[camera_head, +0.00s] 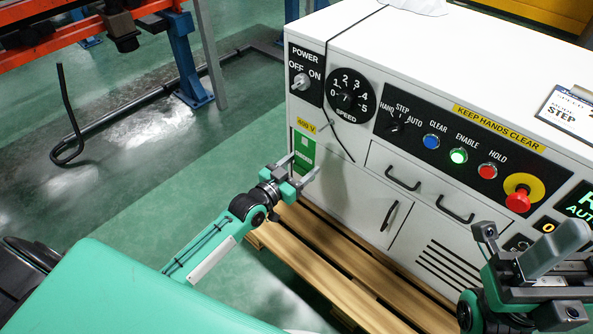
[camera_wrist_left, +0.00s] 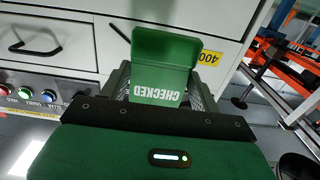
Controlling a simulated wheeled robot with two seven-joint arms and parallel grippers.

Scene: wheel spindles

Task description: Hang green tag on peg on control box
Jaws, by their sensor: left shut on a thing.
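The green tag (camera_head: 304,150), lettered CHECKED, is between the fingers of my left gripper (camera_head: 298,170), which is shut on it in front of the box's left front corner. In the left wrist view the tag (camera_wrist_left: 165,60) is held between both fingers, its lettering facing the camera. The white control box (camera_head: 345,190) stands to the right.
A wooden pallet (camera_head: 330,272) lies under the box. The front carries knobs, lit buttons, a red stop button (camera_head: 518,200) and drawer handles (camera_head: 403,181). A thin black cord (camera_head: 352,24) crosses the top edge. Green floor (camera_head: 130,190) is open at left, near a bent rod (camera_head: 69,115).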

